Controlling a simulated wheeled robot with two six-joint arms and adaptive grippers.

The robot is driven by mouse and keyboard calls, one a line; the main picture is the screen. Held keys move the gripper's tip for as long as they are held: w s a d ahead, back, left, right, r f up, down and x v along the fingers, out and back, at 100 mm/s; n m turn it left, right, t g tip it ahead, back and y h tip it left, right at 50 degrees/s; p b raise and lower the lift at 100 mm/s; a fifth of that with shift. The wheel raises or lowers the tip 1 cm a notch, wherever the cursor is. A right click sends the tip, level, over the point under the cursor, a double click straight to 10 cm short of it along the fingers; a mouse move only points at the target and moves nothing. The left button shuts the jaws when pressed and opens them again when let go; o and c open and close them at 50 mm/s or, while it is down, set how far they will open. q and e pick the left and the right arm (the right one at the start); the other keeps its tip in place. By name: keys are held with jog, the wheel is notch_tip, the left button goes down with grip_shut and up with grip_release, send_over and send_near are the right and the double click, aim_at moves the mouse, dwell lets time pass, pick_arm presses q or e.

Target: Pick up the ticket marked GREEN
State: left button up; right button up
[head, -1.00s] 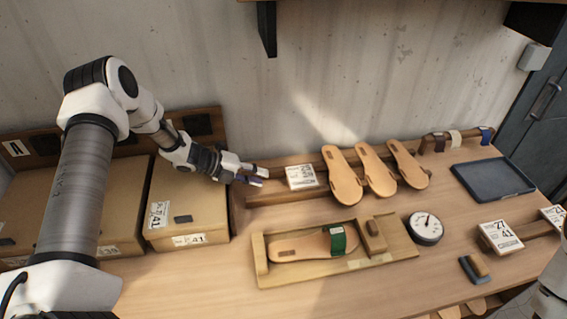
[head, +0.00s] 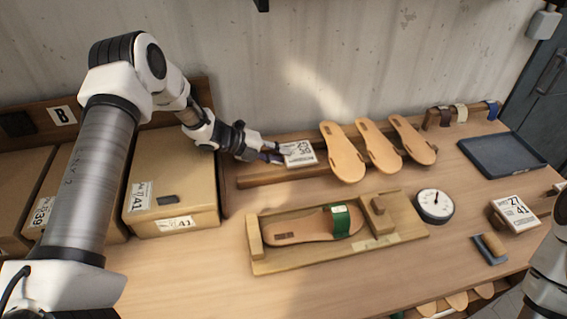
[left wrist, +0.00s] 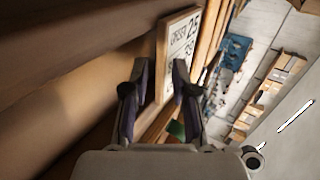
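A white ticket (head: 299,154) with black print stands on the wooden rail (head: 270,179) at the back of the bench; its colour word is too small to read. In the left wrist view the ticket (left wrist: 181,55) shows "ORDER", 25 and 39. My left gripper (head: 272,152) is at the ticket's left edge. In the left wrist view its two dark fingers (left wrist: 159,82) are apart, with the ticket's near edge showing between and beyond them. I cannot tell whether they touch it. Another ticket (head: 516,213), reading 27 and 41, stands at the right. My right gripper is out of view.
Several sandal soles (head: 378,147) lean on the rail just right of the ticket. A wooden jig (head: 405,236) holds a sole with a green strap (head: 341,221). Cardboard boxes (head: 172,185) stand at the left. A round gauge (head: 434,205) and dark tray (head: 501,156) are at the right.

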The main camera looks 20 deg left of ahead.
pick_arm(q)
jog(key=shift+d, duration=0.2)
jog(key=shift+a, duration=0.1)
jog(key=shift+c, duration=2)
grip_shut()
notch_tip(320, 180, up, 3)
jog(key=shift+f+p, duration=0.2)
jog(key=shift+p, duration=1)
jog(key=shift+s+f, duration=0.1)
jog(key=s+a+f+p+v, duration=0.1)
jog(key=f+p+v, duration=0.1)
jog(key=p+v, duration=0.8)
jog(key=v, duration=0.4)
jog(key=shift+a+f, duration=0.25)
jog(key=shift+a, duration=0.15)
